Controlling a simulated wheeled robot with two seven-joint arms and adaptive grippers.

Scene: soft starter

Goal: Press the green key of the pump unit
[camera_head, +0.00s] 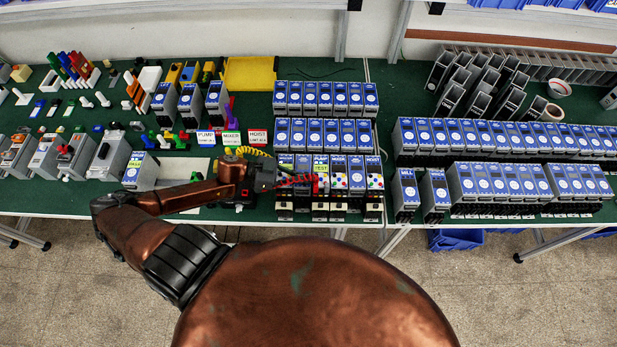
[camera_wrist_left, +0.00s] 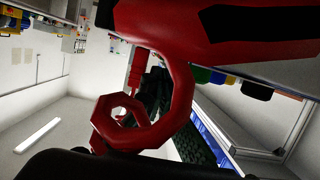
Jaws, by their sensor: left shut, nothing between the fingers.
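A unit with a yellow label that seems to read "PUMP TEST" (camera_head: 320,168) stands in the front row of blue-faced soft starters on the green table. My left gripper (camera_head: 316,180) reaches in from the left with its thin red fingers shut and empty. Its tip is at the front of this unit; I cannot tell whether it touches. The unit's green key cannot be made out behind the fingers. Units to the right show small coloured keys (camera_head: 356,182). In the wrist view the red finger parts (camera_wrist_left: 135,100) fill the middle and hide the unit. My right gripper is not in view.
Cards for pump (camera_head: 206,138), mixer (camera_head: 232,138) and hoist (camera_head: 257,137) stand behind my gripper. More units (camera_head: 325,98) stand in rows behind, and others (camera_head: 500,182) to the right. A strip of bare green table (camera_head: 388,120) lies between the groups.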

